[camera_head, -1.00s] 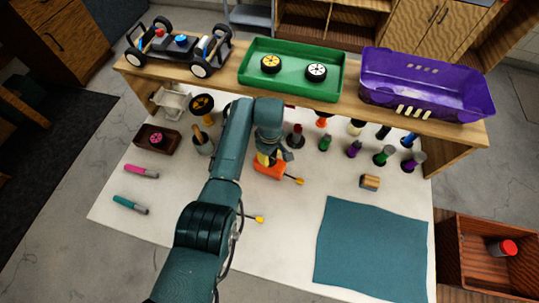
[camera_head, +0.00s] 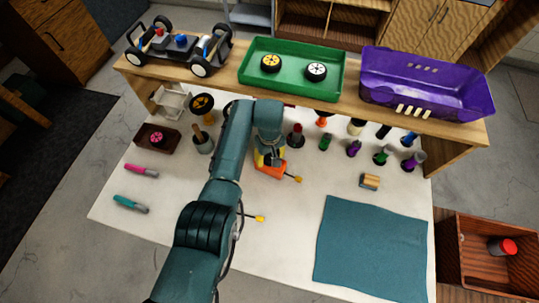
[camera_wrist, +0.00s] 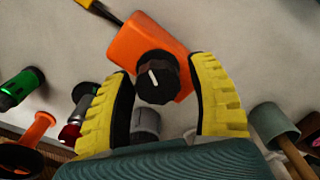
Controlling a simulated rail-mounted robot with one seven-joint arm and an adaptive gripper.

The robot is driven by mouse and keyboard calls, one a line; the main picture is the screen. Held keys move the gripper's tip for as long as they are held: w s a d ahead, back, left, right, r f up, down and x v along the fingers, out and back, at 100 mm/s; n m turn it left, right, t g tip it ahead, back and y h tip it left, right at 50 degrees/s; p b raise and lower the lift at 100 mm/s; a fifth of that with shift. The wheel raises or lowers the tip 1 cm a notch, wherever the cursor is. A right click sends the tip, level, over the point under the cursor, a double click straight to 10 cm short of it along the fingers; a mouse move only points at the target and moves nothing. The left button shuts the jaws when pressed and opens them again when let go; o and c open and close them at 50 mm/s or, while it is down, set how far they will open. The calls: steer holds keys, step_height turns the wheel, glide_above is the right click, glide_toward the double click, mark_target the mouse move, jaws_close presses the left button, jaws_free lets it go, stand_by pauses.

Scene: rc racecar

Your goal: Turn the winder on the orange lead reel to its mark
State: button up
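The orange lead reel (camera_head: 272,171) lies on the white table top, partly hidden under my gripper (camera_head: 268,160) in the head view. In the wrist view, the orange reel (camera_wrist: 135,45) carries a round black winder knob (camera_wrist: 157,77) with a white pointer line. The line tilts slightly left of upright in that picture. My gripper's yellow fingers (camera_wrist: 160,80) are open, one on each side of the knob, with a gap on both sides. I cannot make out the reel's mark. A yellow-tipped dark lead (camera_head: 298,179) shows right of the reel.
Several coloured-handled tools (camera_head: 354,148) stand behind and right of the reel. A mallet-like tool in a grey holder (camera_head: 203,146) is to the left. A second yellow tip (camera_head: 260,219) lies near my arm. A teal mat (camera_head: 370,245) covers the front right. The shelf (camera_head: 225,88) spans the back.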

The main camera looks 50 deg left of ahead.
mark_target(270, 156)
steer(key=shift+w+a+r, duration=0.1)
steer(key=shift+r, duration=0.05)
step_height(270, 156, up, 6)
steer(key=p, duration=0.5)
steer(key=shift+r+p, duration=0.1)
steer(key=shift+p, duration=0.2)
